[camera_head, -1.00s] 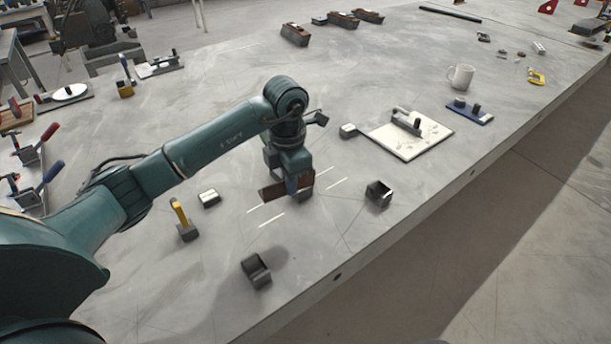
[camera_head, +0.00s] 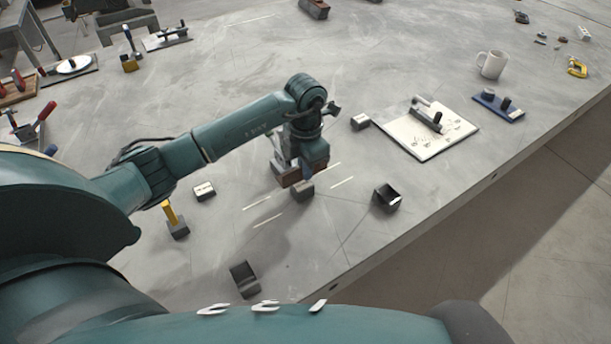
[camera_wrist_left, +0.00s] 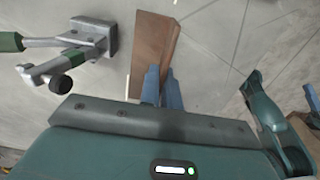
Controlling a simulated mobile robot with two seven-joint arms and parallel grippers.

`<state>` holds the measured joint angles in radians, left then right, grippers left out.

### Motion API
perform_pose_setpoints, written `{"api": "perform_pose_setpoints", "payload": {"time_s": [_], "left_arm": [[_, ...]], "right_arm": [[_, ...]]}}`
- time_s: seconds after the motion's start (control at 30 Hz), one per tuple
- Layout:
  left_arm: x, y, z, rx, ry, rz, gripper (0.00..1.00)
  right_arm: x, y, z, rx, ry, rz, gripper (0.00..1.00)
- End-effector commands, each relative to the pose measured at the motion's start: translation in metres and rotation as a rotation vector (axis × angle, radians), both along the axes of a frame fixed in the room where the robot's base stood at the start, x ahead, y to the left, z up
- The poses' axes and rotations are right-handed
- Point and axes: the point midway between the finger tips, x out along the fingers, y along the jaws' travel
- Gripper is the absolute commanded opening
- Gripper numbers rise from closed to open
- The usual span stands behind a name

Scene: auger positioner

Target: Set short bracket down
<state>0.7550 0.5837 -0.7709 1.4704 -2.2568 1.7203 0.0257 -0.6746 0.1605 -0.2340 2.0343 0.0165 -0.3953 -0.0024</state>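A short reddish-brown bracket (camera_head: 290,174) is at my left gripper, at the white lines marked on the table. It also shows in the left wrist view (camera_wrist_left: 154,42) as a brown plate running up from the fingers. My left gripper (camera_head: 304,170) points down, and its blue fingers (camera_wrist_left: 162,86) are close together at the bracket's near part, apparently shut on it. The bracket is at or just above the table; I cannot tell whether it touches. The gripper hides part of it. My right gripper is not in view.
A small grey block (camera_head: 302,191) stands right in front of the bracket. Dark open-topped blocks (camera_head: 387,198) (camera_head: 244,279) and a yellow-handled piece (camera_head: 174,221) stand around it. A white board (camera_head: 430,132) and mug (camera_head: 492,64) are to the right. A green-handled clamp (camera_wrist_left: 85,42) shows in the wrist view.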

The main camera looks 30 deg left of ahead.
Motion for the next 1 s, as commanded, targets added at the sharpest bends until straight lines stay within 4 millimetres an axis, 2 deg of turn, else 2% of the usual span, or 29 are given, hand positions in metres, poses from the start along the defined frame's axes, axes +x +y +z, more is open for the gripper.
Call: {"api": "perform_pose_setpoints", "payload": {"time_s": [0.3,0.63,0.7,0.9,1.0], "left_arm": [[0.0,0.0,-0.035,-0.001,0.001,0.001,0.0],[0.0,0.0,-0.04,0.0,-0.001,0.0,0.0],[0.0,0.0,-0.04,0.001,0.001,0.0,0.08],[-0.001,0.0,-0.039,0.001,0.001,0.0,0.25],[0.0,0.0,-0.039,0.001,0.001,0.0,0.26]], "right_arm": [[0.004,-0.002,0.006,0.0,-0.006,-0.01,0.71],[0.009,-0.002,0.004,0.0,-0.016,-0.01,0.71],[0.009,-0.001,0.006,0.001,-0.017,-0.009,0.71],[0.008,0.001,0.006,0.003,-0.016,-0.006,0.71],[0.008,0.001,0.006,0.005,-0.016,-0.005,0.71]]}}
